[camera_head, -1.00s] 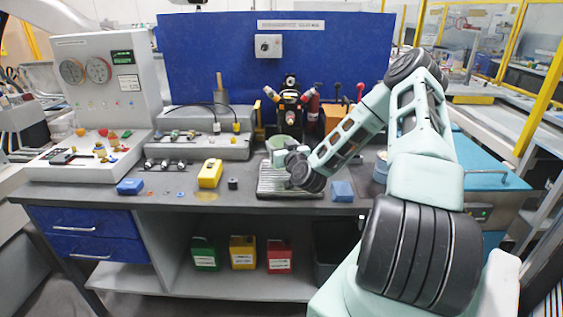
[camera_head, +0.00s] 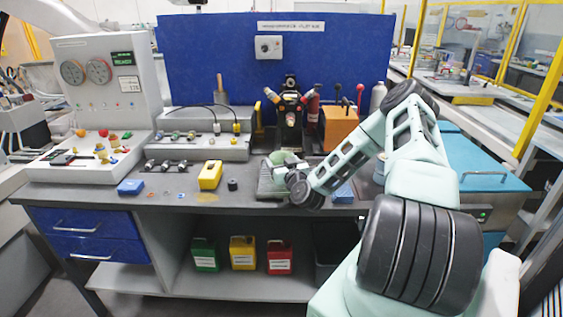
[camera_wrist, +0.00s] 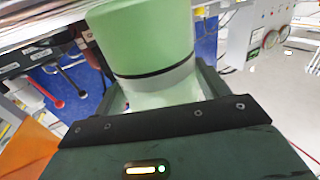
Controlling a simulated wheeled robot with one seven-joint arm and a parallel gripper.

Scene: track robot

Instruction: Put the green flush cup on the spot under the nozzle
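The green flush cup (camera_wrist: 145,40) fills the top middle of the wrist view, with a dark band around it and a paler lower part. It sits between the fingers of my gripper (camera_wrist: 160,92), which look shut on it. In the head view the cup (camera_head: 281,157) shows pale green at my gripper (camera_head: 277,164), over the grey ribbed tray (camera_head: 268,190) at the bench front. My wrist hides part of the tray. A dark fixture with coloured knobs (camera_head: 290,103) stands behind the cup. I cannot make out the nozzle tip or the spot under it.
An orange box (camera_head: 341,127) stands right of the fixture. A blue block (camera_head: 343,192) lies right of the tray. A yellow block (camera_head: 210,175) and a small black piece (camera_head: 233,184) lie to its left. A grey cable unit (camera_head: 206,140) stands behind them.

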